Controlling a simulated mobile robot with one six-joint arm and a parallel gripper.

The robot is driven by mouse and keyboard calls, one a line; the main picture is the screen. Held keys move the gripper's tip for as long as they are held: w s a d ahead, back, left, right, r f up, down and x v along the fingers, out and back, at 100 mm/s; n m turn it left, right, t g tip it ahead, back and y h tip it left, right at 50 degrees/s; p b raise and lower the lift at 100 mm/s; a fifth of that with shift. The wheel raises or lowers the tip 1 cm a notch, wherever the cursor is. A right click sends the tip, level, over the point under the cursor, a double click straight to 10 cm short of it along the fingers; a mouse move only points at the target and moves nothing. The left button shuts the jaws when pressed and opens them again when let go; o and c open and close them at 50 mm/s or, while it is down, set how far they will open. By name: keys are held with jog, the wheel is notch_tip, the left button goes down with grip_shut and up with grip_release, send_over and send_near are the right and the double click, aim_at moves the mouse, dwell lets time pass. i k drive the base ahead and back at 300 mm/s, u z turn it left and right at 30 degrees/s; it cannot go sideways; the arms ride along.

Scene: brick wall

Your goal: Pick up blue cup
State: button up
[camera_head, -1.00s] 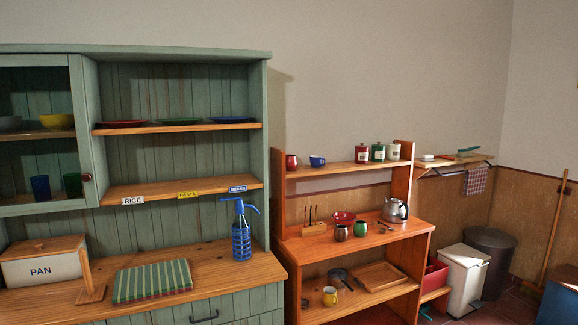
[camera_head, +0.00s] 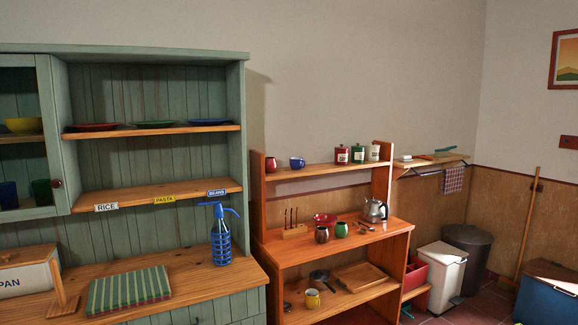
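A small blue cup (camera_head: 297,163) stands upright on the upper shelf of the orange wooden rack (camera_head: 325,171), just right of a red cup (camera_head: 271,164). A blue tumbler (camera_head: 8,195) stands behind the glass door of the green cabinet at the far left, cut by the picture edge, beside a green tumbler (camera_head: 41,191). My gripper is not in view.
Red, green and white canisters (camera_head: 358,153) share the upper shelf. The green cabinet (camera_head: 245,100) juts out at left, with a blue siphon bottle (camera_head: 221,240). Bins (camera_head: 441,279) stand at right.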

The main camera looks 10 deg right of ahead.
aim_at(295, 164)
jog(key=i, duration=0.9)
jog(key=u, duration=0.1)
jog(key=k, duration=0.95)
jog(key=z, duration=0.2)
jog(key=i, duration=0.45)
jog(key=u, duration=0.1)
